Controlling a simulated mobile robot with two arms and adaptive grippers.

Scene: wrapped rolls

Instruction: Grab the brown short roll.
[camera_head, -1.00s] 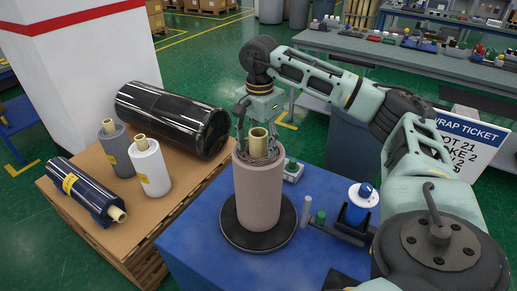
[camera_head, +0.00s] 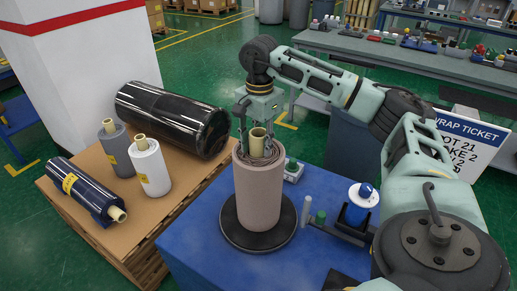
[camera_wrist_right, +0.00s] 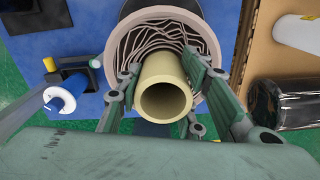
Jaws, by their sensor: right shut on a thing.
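The brown short roll (camera_head: 258,190) stands upright on a round black turntable on the blue table. Its tan core (camera_head: 258,139) sticks out of the top. My right gripper (camera_head: 256,140) is above the roll, fingers pointing down at either side of the core. In the right wrist view the core (camera_wrist_right: 166,88) sits between the two fingers (camera_wrist_right: 166,92), which are shut on it, and the wrapped layers of the roll (camera_wrist_right: 155,45) show around it. My left gripper is not in view.
A pallet (camera_head: 95,205) at left holds a black roll (camera_head: 172,118), a white roll (camera_head: 150,167), a grey roll (camera_head: 113,150) and a dark blue roll (camera_head: 85,190). A blue-and-white spool device (camera_head: 358,205) stands right of the brown roll.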

